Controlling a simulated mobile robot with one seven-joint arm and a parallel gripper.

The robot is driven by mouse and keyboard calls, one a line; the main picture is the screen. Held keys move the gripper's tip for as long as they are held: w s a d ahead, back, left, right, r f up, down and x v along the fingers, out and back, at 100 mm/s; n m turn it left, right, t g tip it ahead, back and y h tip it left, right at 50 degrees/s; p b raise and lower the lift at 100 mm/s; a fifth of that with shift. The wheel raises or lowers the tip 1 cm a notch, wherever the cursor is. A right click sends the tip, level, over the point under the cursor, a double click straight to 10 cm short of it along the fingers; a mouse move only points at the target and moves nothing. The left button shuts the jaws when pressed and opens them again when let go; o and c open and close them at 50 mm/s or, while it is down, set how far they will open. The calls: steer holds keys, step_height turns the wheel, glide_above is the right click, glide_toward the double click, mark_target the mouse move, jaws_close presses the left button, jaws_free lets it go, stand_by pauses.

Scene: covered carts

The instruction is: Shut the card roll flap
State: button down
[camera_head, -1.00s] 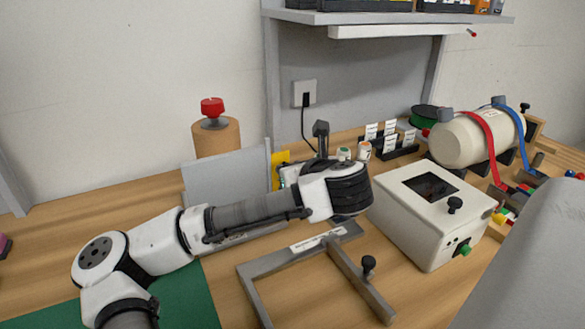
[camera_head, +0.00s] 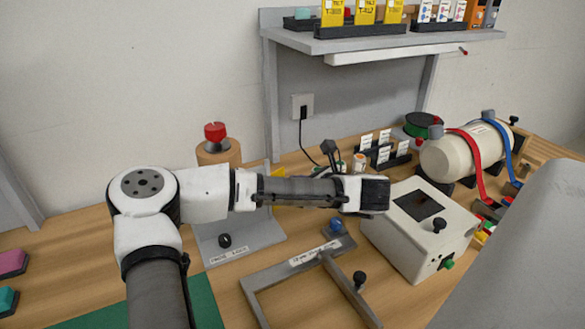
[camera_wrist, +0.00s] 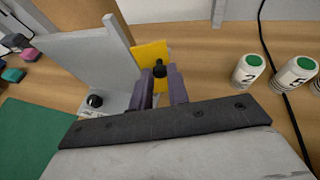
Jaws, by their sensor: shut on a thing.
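A brown cardboard roll (camera_head: 218,154) with a red knob on top stands at the back, left of the shelf post. A grey upright panel (camera_wrist: 85,65) stands in front of it on a base plate with a black knob (camera_head: 224,241). A yellow plate (camera_wrist: 150,53) shows beside the panel in the wrist view; I cannot tell whether it is the flap. My gripper (camera_wrist: 161,80) is shut on a small black knob (camera_wrist: 160,70) in front of the yellow plate. In the head view my wrist hides the fingers and this knob.
A grey frame (camera_head: 262,283) lies on the bench in front. A white box (camera_head: 415,235) stands to the right, with a strapped cream cylinder (camera_head: 460,155) behind it. Green-capped bottles (camera_wrist: 248,70) stand right of my gripper. A shelf (camera_head: 400,36) overhangs the back.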

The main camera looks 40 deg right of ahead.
steer(key=shift+w+d+n+g+y+p, duration=0.4)
steer(key=shift+w+n+g+y+p, duration=0.45)
steer(key=shift+n+y, duration=0.8)
steer(key=shift+w+d+n+g+y+p, duration=0.4)
steer(key=shift+n+g+y+p, duration=0.55)
steer(key=shift+n+y+p, duration=0.5)
steer(key=shift+w+d+n+g+y+p, duration=0.4)
steer(key=shift+w+n+g+y+p, duration=0.4)
steer(key=shift+n+y, duration=0.95)
steer(key=shift+s, duration=0.1)
steer(key=shift+g, duration=0.3)
steer(key=c, duration=1.4)
jaws_free()
steer(key=shift+f, duration=0.1)
steer(key=shift+o, duration=0.2)
